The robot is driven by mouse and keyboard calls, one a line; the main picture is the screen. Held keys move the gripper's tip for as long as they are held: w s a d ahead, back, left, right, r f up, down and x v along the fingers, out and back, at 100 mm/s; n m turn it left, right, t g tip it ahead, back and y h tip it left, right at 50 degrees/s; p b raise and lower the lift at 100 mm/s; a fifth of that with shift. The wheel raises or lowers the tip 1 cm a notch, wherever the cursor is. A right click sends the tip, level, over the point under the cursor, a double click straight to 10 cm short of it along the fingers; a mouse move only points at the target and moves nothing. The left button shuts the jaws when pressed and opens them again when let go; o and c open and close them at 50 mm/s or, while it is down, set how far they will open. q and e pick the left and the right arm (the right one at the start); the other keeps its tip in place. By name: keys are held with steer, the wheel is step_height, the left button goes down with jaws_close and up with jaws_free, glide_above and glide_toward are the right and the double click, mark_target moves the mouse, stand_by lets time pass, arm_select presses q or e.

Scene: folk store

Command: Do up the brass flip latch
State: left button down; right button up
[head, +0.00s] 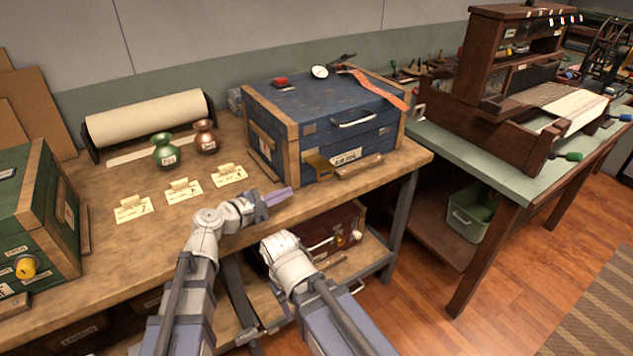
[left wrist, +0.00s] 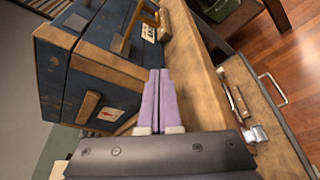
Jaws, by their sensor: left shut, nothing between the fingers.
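The blue chest (head: 330,112) with wooden edges stands on the workbench, its lid down. The brass flip latch (head: 318,166) is at the left part of its front, beside a paper label, and appears to stick out from the face. In the left wrist view the latch (left wrist: 131,28) is near the top. My left gripper (head: 284,194) is shut and empty, low in front of the chest's left front corner, apart from the latch. Its purple fingers (left wrist: 159,82) point toward the chest front. My right arm shows below the bench edge; its fingers are not visible.
A wooden block (head: 360,166) lies at the chest's front right. Paper cards (head: 184,190) and two small vases (head: 164,153) are to the left. A gauge (head: 320,71) and orange strap (head: 378,88) lie on the lid. A brown case (head: 338,228) sits on the shelf below.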

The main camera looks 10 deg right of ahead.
mark_target(320, 169)
arm_select(q)
steer(key=b+x, duration=0.2)
steer(key=x, duration=0.8)
steer(key=shift+f, duration=0.1)
steer(key=s+r+p, duration=0.1)
steer(key=s+d+r+p, duration=0.1)
steer(key=shift+s+r, duration=0.2)
steer(key=shift+r, duration=0.1)
steer(key=shift+s+d+r, duration=0.1)
steer(key=shift+s+r, duration=0.05)
steer(key=shift+s, duration=0.1)
steer(key=shift+p, duration=0.3)
